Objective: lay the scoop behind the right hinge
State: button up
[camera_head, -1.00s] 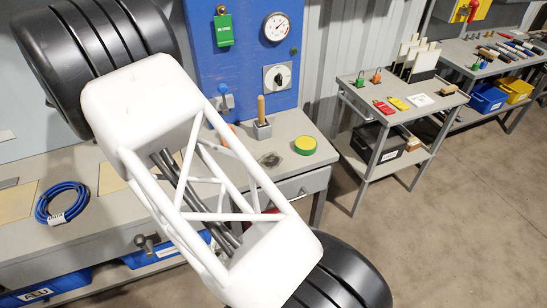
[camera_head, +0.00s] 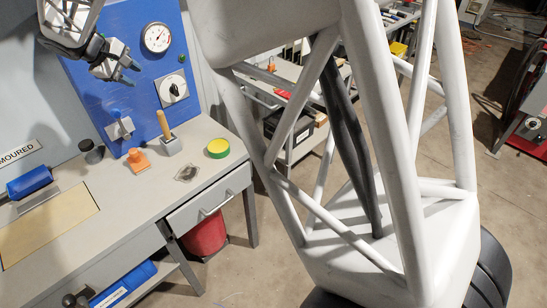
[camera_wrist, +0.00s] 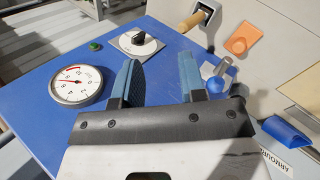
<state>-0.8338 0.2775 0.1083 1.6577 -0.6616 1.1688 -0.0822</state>
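My gripper (camera_head: 122,68) hangs at the upper left of the head view, in front of the blue panel. In the wrist view its two blue-grey fingers (camera_wrist: 160,62) are apart with nothing between them. A blue, open-ended piece that may be the scoop (camera_head: 29,182) lies on the left of the grey bench; it also shows at the right edge of the wrist view (camera_wrist: 287,134). My gripper is well apart from it. I cannot make out a hinge in either view.
The blue panel (camera_head: 105,100) carries a gauge (camera_head: 157,37), a rotary knob (camera_head: 172,89) and a lever switch (camera_head: 120,129). My arm hides much of the right.

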jog(key=s+d+r+m+g+y, duration=0.1)
jog(key=s+d+r+m, duration=0.15)
jog(key=d, duration=0.95)
jog(key=s+d+r+m+g, duration=0.15)
jog(key=s+d, duration=0.25)
jog(key=d, duration=0.9)
jog(key=s+d+r+m+y, duration=0.1)
jog(key=s+d+r+m, duration=0.2)
jog(key=d, duration=0.9)
jog(key=s+d+f+m+y, duration=0.1)
jog(key=s+d+f+m, duration=0.2)
jog(key=s+d, duration=0.6)
jog(key=s+d+f+m+y, duration=0.1)
jog(key=s+d+f+m, duration=0.3)
jog(key=s+d, duration=0.6)
jog(key=s+f, duration=0.1)
jog(key=s, duration=0.5)
jog(key=shift+s+d+f, duration=0.15)
jog(key=shift+f, duration=0.25)
